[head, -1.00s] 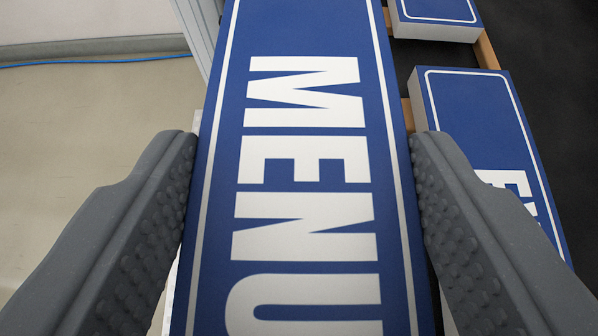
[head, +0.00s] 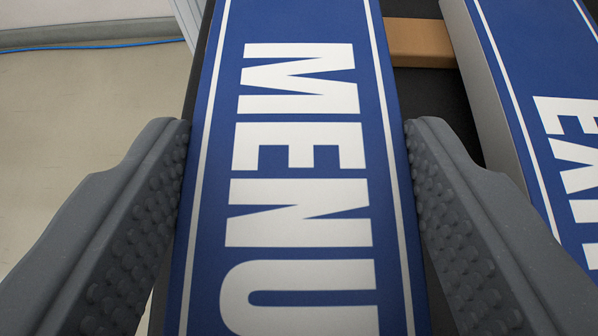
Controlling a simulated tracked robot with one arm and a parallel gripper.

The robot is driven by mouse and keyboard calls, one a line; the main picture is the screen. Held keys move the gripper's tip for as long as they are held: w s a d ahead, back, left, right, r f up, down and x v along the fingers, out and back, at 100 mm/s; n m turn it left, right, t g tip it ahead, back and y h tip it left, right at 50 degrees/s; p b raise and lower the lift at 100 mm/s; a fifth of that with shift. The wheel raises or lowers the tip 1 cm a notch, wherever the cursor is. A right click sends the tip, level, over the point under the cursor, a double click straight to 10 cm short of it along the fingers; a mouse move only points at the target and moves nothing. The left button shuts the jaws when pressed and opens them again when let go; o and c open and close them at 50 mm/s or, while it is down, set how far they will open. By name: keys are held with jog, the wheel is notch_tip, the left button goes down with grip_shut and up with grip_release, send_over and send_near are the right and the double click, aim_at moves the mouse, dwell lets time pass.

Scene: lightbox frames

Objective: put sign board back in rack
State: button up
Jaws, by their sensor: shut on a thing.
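A blue sign board (head: 303,190) with a white border and the word MENU runs down the middle of the view. My gripper (head: 297,125) is shut on it, with one grey finger against each long side. The board's lower end is cut off by the frame edge. A rack shows as a dark bed with a wooden crossbar (head: 418,42) to the right of the board's upper part. Whether the board touches the rack cannot be told.
A second blue board (head: 530,120) with white letters, partly out of frame, lies close to the right of my right finger. A dark gap with the crossbar separates the two boards. Beige floor (head: 80,130) with a blue cable (head: 90,46) shows at the left.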

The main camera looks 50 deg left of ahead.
jog(key=o, duration=1.2)
jog(key=p+v, duration=0.1)
jog(key=v, duration=1.2)
jog(key=shift+s+d+r+p, duration=0.1)
jog(key=shift+s+d+p, duration=0.1)
jog(key=shift+d+p, duration=0.15)
jog(key=shift+r, duration=0.1)
jog(key=s+d+r+m+t+h+p, duration=0.15)
jog(key=d+r, duration=0.25)
jog(key=r, duration=0.7)
jog(key=s+d+r+m+t+h, duration=0.1)
jog(key=d+r+m+t+h, duration=0.15)
jog(key=r, duration=0.95)
jog(key=s+d+r+m+t+h, duration=0.1)
jog(key=s+r+m+h, duration=0.1)
jog(key=r, duration=0.5)
jog(key=s+d+r+m+t+h+p, duration=0.1)
jog(key=s+r+m, duration=0.1)
jog(key=s+r, duration=0.3)
jog(key=s+d+r+m+t+h, duration=0.1)
jog(key=s+r, duration=0.3)
jog(key=r, duration=0.5)
jog(key=shift+s+m+t+h, duration=0.15)
jog(key=shift+m+t+h, duration=0.25)
jog(key=shift+m+h, duration=0.35)
